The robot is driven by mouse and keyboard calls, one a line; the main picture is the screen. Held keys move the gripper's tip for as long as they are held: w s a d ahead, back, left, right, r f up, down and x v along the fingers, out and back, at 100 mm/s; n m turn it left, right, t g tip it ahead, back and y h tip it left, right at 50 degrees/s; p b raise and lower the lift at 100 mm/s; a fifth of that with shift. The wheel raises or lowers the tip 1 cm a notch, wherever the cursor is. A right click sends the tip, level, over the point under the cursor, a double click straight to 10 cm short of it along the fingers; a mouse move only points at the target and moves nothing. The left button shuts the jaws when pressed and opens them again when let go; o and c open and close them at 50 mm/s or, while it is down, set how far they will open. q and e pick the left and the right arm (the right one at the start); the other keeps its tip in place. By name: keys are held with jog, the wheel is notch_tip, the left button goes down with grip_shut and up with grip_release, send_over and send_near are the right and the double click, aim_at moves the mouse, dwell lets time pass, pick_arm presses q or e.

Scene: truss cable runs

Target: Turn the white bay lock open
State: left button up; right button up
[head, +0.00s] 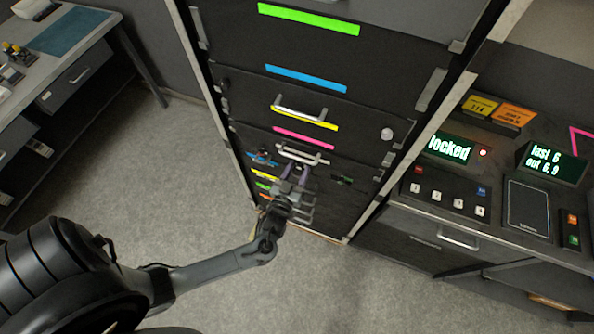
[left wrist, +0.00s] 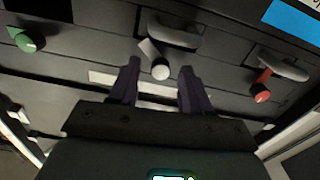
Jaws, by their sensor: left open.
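The white bay lock, a round white knob (left wrist: 160,70) with a grey tab beside it, is on the dark cabinet front in the left wrist view. My left gripper (left wrist: 160,66) is open, with one dark purple fingertip on each side of the knob and a gap to both. I cannot tell how deep the knob sits between the fingers. In the head view, my left gripper (head: 295,172) is at the lower cabinet front and hides the white lock. My right gripper is not in view.
A green knob (left wrist: 30,42) and a red knob (left wrist: 262,97) flank the white one. A bar handle (head: 302,153) lies just above my left gripper. A console on the right has a display (head: 449,147) reading "locked". A desk (head: 60,60) stands at left; open floor lies between.

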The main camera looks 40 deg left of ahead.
pick_arm(q)
jog(key=shift+c, duration=0.5)
grip_shut()
jog(key=shift+n, duration=0.3)
jog(key=n, duration=0.3)
jog(key=shift+f, duration=0.1)
jog(key=shift+n, duration=2.2)
jog(key=shift+o, duration=0.5)
grip_release()
